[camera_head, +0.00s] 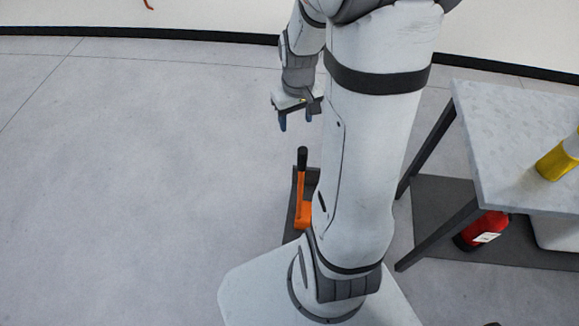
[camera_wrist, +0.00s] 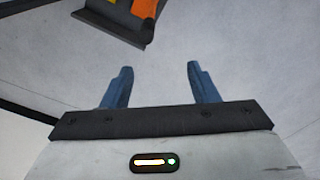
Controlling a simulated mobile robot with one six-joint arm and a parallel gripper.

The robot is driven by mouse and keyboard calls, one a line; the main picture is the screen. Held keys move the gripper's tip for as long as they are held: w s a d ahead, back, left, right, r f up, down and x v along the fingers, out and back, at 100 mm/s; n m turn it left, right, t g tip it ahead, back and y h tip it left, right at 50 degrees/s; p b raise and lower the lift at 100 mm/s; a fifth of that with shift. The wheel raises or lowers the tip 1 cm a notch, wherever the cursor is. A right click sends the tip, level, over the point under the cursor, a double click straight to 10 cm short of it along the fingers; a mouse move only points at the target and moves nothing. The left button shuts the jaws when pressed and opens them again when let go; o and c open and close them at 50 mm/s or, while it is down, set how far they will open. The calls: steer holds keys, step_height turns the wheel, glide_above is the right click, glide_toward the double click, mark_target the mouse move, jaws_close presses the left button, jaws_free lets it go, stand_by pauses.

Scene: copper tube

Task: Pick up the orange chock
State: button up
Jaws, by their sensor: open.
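The orange chock (camera_head: 303,213) sits low on the floor on a dark mat or base (camera_head: 290,215), with an upright orange handle that has a black grip (camera_head: 302,158). My arm hides part of its right side. In the wrist view, part of the orange chock (camera_wrist: 145,9) shows at the top edge, cut off by the frame. My gripper (camera_head: 296,120) is above and beyond the chock in the head view. Its two blue fingers (camera_wrist: 158,85) are apart with nothing between them, and they do not touch the chock.
A grey-topped table (camera_head: 500,130) stands at the right, with a yellow and white object (camera_head: 560,160) on it. A red cylinder (camera_head: 482,232) is beneath it near the table leg. The floor (camera_head: 130,180) to the left is clear. A wall with a dark skirting (camera_head: 130,33) runs behind.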

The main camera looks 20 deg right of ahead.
mark_target(303, 154)
steer(key=shift+g, duration=0.3)
steer(key=d+f+b, duration=0.1)
steer(key=f, duration=0.3)
steer(key=d+f+b, duration=0.1)
steer(key=f+b, duration=0.1)
steer(key=f, duration=0.3)
steer(key=w+f+b, duration=0.1)
steer(key=f, duration=0.3)
steer(key=shift+d+f, duration=0.2)
steer(key=shift+d, duration=0.2)
step_height(303, 154, down, 6)
steer(key=b, duration=0.2)
steer(key=shift+d+b, duration=0.15)
steer(key=shift+b, duration=0.15)
jaws_close()
steer(key=shift+w+r, duration=0.15)
steer(key=shift+r, duration=0.05)
